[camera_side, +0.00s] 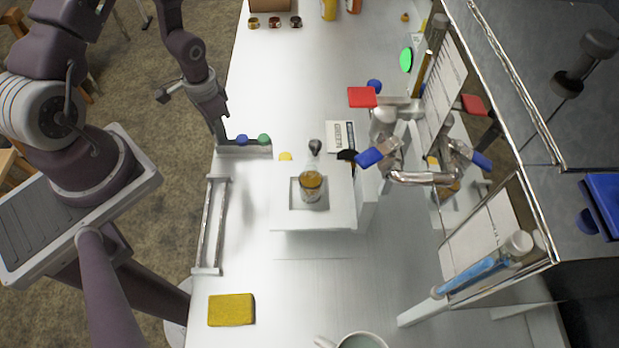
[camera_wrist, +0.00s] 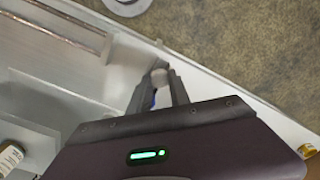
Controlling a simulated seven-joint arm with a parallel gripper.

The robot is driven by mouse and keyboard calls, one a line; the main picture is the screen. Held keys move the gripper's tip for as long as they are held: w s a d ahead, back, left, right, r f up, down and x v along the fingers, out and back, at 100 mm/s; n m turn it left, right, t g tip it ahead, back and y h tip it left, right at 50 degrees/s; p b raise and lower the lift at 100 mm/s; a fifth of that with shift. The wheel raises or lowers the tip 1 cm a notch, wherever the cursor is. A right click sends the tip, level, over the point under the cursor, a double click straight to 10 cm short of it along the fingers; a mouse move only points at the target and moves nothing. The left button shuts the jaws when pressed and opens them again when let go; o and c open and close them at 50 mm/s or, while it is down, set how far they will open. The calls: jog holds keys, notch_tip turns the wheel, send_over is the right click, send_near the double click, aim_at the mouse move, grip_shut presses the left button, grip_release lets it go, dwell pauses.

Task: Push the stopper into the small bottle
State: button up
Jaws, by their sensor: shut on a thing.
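The small bottle (camera_side: 311,189) is clear glass with amber liquid. It stands upright on the white platform in the middle of the side view. A dark, round-headed stopper (camera_side: 315,147) shows at the top of its neck; how deep it sits I cannot tell. My gripper (camera_side: 221,140) is well to the left of the bottle, low by a bracket at the table's left edge. In the wrist view my gripper (camera_wrist: 158,78) has its fingers close together on a small pale thing (camera_wrist: 160,75), too small to identify.
A blue knob (camera_side: 242,139) and a green knob (camera_side: 264,139) sit beside my gripper. A rail (camera_side: 211,225) runs along the left edge. A yellow sponge (camera_side: 231,310) lies at the front. Metal valves (camera_side: 385,125) with coloured handles stand right of the platform.

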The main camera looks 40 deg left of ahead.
jog(key=shift+r, duration=1.8)
jog(key=shift+w+d+r, duration=0.1)
jog(key=shift+w+r, duration=0.05)
jog(key=shift+w, duration=0.05)
jog(key=w+d+r+m, duration=0.2)
jog(key=w+d+r, duration=0.1)
jog(key=d+r, duration=0.3)
jog(key=w+d+r+m, duration=0.1)
jog(key=w+d+r, duration=0.3)
jog(key=d, duration=0.5)
jog(key=s+d+r+m, duration=0.2)
jog(key=s+d+r, duration=0.1)
jog(key=d+r, duration=0.3)
jog(key=s+d+r+m, duration=0.1)
jog(key=s+d+r, duration=0.15)
jog(key=d, duration=0.55)
send_over(311, 182)
jog(key=w+a, duration=0.1)
jog(key=shift+f, duration=2.15)
jog(key=shift+f, duration=0.9)
grip_shut()
jog(key=o, duration=1.5)
grip_release()
